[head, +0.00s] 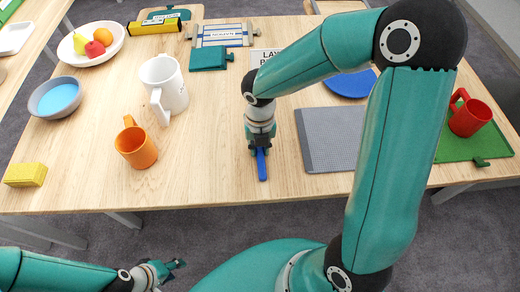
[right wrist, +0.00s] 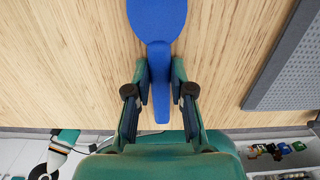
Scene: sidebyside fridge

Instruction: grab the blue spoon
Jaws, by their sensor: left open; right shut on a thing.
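The blue spoon (head: 262,166) lies near the front middle of the wooden table; in the head view only its handle shows in front of my right gripper (head: 260,149). In the right wrist view the blue spoon (right wrist: 157,20) shows its wide bowl at the top and its handle running down between the fingers. My right gripper (right wrist: 158,88) is shut on the handle. Whether the spoon still touches the table is hard to tell. My left gripper (head: 176,265) is open and empty, low in front of the table.
Left of the spoon stand an orange mug (head: 136,146), a white pitcher (head: 165,85), a blue bowl (head: 55,98) and a yellow sponge (head: 26,175). A grey mat (head: 330,140) lies close on the right. A red mug (head: 468,115) stands on a green mat (head: 460,149).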

